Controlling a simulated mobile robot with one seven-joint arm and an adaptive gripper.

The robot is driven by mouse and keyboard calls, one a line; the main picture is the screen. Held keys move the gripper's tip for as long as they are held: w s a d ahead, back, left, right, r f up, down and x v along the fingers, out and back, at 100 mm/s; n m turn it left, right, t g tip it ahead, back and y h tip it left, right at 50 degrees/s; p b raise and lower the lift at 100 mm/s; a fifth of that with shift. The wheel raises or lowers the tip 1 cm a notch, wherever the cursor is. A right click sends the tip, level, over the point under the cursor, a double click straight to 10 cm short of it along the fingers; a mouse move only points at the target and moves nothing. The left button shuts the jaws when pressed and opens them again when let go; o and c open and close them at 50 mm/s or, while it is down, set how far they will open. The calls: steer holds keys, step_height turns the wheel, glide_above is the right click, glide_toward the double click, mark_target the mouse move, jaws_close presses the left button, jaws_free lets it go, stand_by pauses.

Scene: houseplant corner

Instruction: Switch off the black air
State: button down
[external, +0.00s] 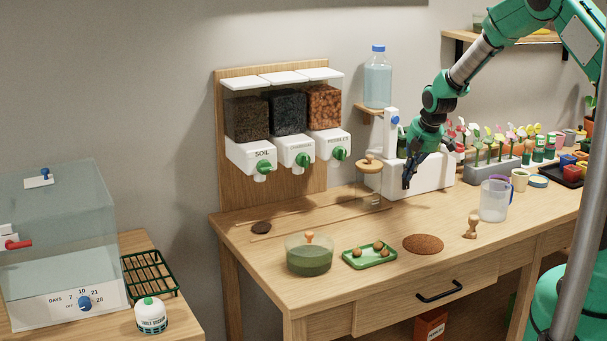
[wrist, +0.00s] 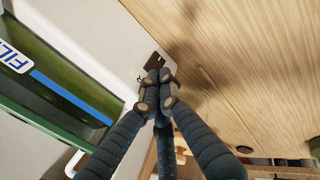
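A white machine (external: 432,178) with a tall column stands at the back of the wooden table. Its white side (wrist: 105,35) fills the left of the wrist view, with a green window, a blue line and a partly cut-off label. A small dark piece, possibly a switch (wrist: 153,61), sits on the white side near the tabletop. My gripper (external: 406,186) points down in front of the machine. Its fingertips (wrist: 155,88) are together, with nothing seen between them. They overlap the lower part of the dark piece; I cannot tell whether they touch it. No label names it as air.
A clear jug (external: 494,202) and a wooden stamp (external: 471,228) stand to the right. A brown mound (external: 423,244), green tray (external: 369,256) and green bowl (external: 309,258) are nearer the front. Dispensers (external: 297,152) hang at left. Bare tabletop lies before my gripper.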

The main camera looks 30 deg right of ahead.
steer(key=shift+s, duration=0.1)
steer(key=p+v, duration=0.2)
steer(key=v, duration=0.9)
steer(key=shift+s, duration=0.55)
steer(key=shift+r, duration=0.25)
